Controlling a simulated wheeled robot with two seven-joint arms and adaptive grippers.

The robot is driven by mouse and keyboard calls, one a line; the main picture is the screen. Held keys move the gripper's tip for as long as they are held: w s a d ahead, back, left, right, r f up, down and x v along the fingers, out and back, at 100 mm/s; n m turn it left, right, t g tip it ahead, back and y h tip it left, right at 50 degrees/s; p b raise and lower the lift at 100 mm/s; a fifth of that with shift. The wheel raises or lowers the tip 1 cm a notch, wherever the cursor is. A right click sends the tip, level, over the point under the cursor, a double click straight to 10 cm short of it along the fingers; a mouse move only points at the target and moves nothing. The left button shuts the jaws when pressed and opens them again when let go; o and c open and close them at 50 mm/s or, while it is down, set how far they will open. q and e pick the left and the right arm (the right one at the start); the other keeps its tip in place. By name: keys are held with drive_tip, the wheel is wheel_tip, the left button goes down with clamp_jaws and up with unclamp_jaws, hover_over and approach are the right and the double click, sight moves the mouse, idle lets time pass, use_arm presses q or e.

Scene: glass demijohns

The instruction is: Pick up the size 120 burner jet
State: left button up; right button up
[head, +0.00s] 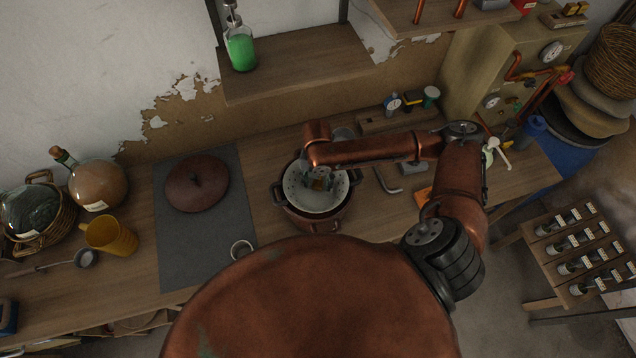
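I cannot make out a burner jet marked 120 at this size. My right gripper (320,181) points down over a white enamel colander (325,206), which sits in a copper pot (322,225) on the bench. A small brownish-gold patch shows at the fingertips; I cannot tell whether it is a part held or something lying in the colander. The wrist above hides part of the colander, and the fingers are too small to read as open or shut. My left gripper is not in view.
A copper lid (197,184) lies on a dark mat (180,245) to the left, near a yellow jug (110,236) and a demijohn (98,184). A grey hex-key-shaped tool (387,184) lies right of the pot. A slotted wooden rack (540,252) stands at the right.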

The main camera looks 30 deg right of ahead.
drive_tip(key=c, duration=1.2)
drive_tip(key=shift+r, duration=0.1)
